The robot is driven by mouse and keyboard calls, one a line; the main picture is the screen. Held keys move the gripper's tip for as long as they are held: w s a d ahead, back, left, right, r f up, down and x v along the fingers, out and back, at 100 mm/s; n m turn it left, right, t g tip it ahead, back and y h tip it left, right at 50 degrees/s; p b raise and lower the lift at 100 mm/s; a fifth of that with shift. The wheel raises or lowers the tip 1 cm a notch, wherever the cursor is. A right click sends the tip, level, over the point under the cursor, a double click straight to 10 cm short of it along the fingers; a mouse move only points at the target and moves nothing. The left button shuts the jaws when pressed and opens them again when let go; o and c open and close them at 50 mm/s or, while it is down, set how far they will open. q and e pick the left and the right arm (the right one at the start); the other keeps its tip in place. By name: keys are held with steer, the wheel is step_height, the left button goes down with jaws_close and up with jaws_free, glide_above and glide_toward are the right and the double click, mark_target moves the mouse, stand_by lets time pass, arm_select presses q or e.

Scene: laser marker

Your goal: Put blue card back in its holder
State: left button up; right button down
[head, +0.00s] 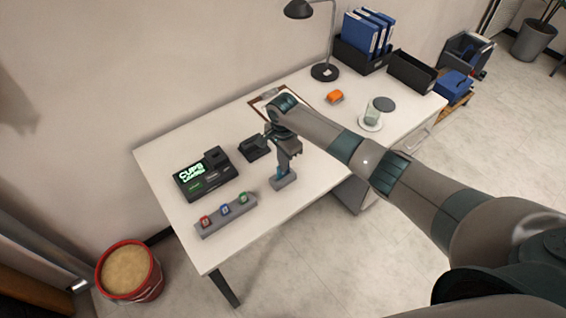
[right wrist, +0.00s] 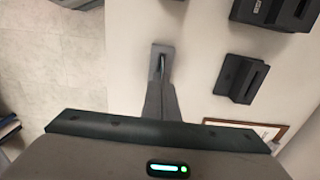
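The blue card (head: 280,173) shows as a small upright strip at the tips of my right gripper (head: 284,166), right at a small grey holder (head: 285,182) near the table's front edge. The right gripper points down, and its fingers look closed together on the card. In the right wrist view the fingers (right wrist: 161,85) reach to the grey holder (right wrist: 162,50), with a thin edge of the card between them and its slot. The fingers hide most of the card, so I cannot tell how deep it sits in the holder. My left gripper is not in view.
Left of the holder are a grey rack (head: 226,215) with red, blue and green pieces and a black machine (head: 205,175) with a lit display. A small black device (head: 254,148) and a clipboard (head: 262,103) lie behind.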

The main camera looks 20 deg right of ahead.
steer(key=shift+f, duration=0.8)
stand_by(0.4)
steer(key=c, duration=2)
jaws_free()
step_height(320, 180, up, 17)
steer(key=b, duration=0.3)
steer(key=shift+r, duration=0.2)
